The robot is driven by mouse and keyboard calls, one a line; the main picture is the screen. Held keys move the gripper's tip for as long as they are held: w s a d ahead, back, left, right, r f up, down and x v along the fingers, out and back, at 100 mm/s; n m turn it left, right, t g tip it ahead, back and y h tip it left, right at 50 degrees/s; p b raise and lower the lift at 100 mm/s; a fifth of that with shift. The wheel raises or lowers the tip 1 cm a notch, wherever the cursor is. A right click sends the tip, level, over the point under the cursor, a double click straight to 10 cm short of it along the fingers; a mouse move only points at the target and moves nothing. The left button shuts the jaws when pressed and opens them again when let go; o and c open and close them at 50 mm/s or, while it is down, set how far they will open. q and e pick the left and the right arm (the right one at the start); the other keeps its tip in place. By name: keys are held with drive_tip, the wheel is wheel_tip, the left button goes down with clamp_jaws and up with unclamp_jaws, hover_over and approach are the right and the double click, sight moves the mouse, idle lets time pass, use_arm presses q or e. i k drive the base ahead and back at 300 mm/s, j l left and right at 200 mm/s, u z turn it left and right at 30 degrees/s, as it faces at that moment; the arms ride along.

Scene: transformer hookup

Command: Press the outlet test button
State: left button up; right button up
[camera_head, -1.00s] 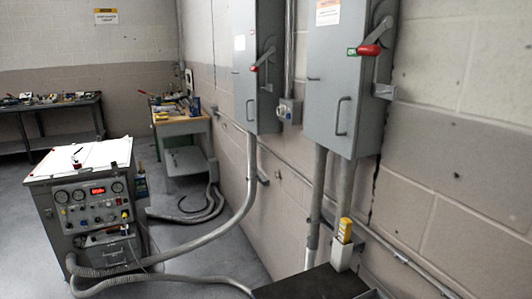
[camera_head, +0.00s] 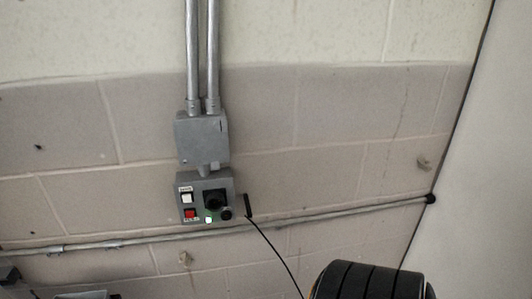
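A grey outlet box (camera_head: 205,197) is fixed to the block wall, left of the middle of the head view. On its face are a white button (camera_head: 187,197) at upper left and a red button (camera_head: 190,213) below it. A round black socket (camera_head: 214,200) sits to their right. A small lit white spot (camera_head: 208,220) and a dark round knob or plug (camera_head: 226,214) show along the bottom. The labels are too small to read. Neither gripper is in view.
A grey junction box (camera_head: 202,139) with two conduits (camera_head: 201,55) sits above the outlet box. A horizontal pipe (camera_head: 320,214) runs along the wall below. A thin black cable (camera_head: 270,243) hangs down towards a black ribbed object (camera_head: 368,282) at the bottom. A pale panel (camera_head: 475,170) stands at right.

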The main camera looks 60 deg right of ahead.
sight(187, 198)
drive_tip(key=z, duration=1.45)
